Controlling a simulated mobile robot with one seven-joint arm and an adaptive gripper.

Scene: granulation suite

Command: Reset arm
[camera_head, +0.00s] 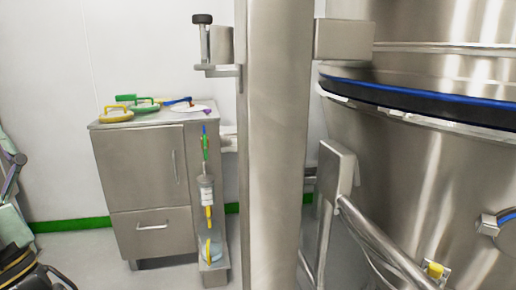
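My gripper and my arm cannot be made out in the head view, so whether the gripper is open or shut does not show. The task names no other object.
A steel cabinet (149,191) carries yellow and green round tools, a blue-handled item and a white dish. A steel column (280,150) stands mid-view. A large steel vessel (430,150) with pipework fills the right. Dark equipment (22,270) sits lower left. Some floor shows between.

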